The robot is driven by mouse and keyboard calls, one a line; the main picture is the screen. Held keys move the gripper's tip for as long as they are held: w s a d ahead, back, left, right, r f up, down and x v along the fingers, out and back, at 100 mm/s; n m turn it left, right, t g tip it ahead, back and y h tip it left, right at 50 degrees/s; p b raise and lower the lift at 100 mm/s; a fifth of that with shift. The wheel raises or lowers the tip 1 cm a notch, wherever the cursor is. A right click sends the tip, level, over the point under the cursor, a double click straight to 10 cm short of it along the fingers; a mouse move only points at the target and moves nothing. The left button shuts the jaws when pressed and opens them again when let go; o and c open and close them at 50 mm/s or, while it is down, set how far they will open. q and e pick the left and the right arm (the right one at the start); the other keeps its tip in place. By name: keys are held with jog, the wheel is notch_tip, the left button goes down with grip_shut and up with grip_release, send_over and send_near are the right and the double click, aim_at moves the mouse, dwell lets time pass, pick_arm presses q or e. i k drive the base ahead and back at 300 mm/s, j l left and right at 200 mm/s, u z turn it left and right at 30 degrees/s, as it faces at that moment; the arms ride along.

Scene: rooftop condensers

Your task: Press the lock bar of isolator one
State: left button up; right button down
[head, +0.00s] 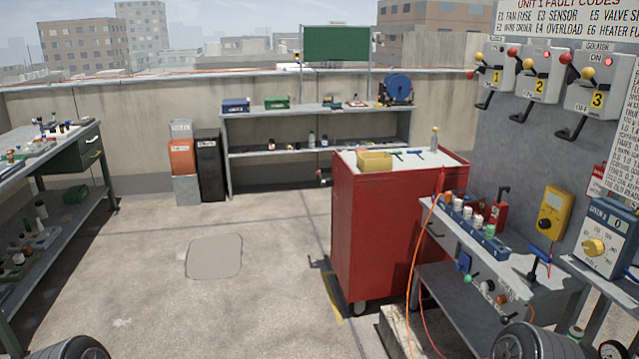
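Isolator one (499,78) is a grey box with a yellow "1" label, leftmost of three on the grey wall at the upper right. A yellow ball (478,57) and a red ball (470,76) stick out at its left side. A black bar (485,101) hangs angled below the box; it looks like the lock bar, but I cannot tell whether it is pressed. Neither of my grippers shows in the head view.
Isolators two (540,86) and three (597,98) have lit red lamps. An orange cable (418,240) hangs at the bench's left. Open floor (270,300) lies left of the cabinet.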

aim_at(478, 57)
jog(key=i+j, duration=0.1)
jog(key=i, duration=1.3)
jog(key=i+j+z, duration=0.1)
jog(key=i, duration=0.55)
jog(key=i+j+z, duration=0.15)
jog(key=i+z, duration=0.25)
jog(key=i+j+z, duration=0.25)
jog(key=i+z, duration=0.2)
jog(key=i+j+z, duration=0.25)
jog(key=j+z, duration=0.15)
jog(key=i+j+z, duration=0.25)
jog(key=j+z, duration=0.2)
jog(key=i+j+z, duration=0.15)
jog(key=j+z, duration=0.25)
jog(key=j, duration=0.15)
